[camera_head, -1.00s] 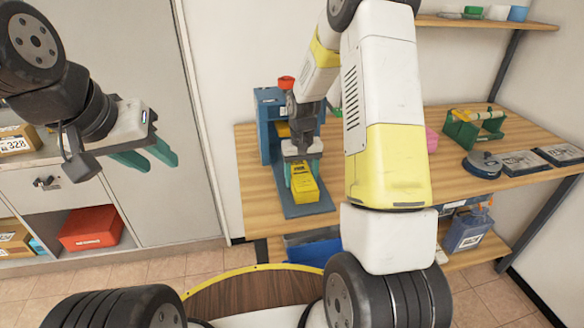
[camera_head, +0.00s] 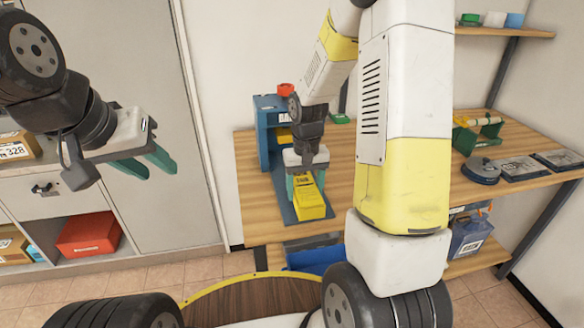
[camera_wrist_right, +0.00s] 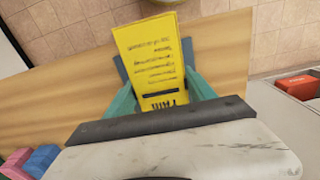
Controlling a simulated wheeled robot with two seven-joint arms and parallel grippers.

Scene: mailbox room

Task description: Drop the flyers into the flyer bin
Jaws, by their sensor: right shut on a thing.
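A yellow stack of flyers (camera_head: 310,203) with dark print is between the fingers of my right gripper (camera_head: 306,184), over the base plate of a blue stand (camera_head: 268,150) on the wooden table. In the right wrist view the flyers (camera_wrist_right: 153,55) stick out beyond the teal fingers of the right gripper (camera_wrist_right: 163,96), which is shut on them. I cannot tell whether they touch the plate. More yellow shows inside the stand. My left gripper (camera_head: 146,166) is open and empty in front of the grey cabinet. A blue bin (camera_head: 315,254) is partly visible below the table; its label is not readable.
The wooden table (camera_head: 350,180) holds a green holder (camera_head: 478,130) and dark flat items (camera_head: 520,168) at right. A red box (camera_head: 88,234) sits on a cabinet shelf at left. A blue container (camera_head: 470,235) stands on the lower shelf. My right arm hides the table's middle.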

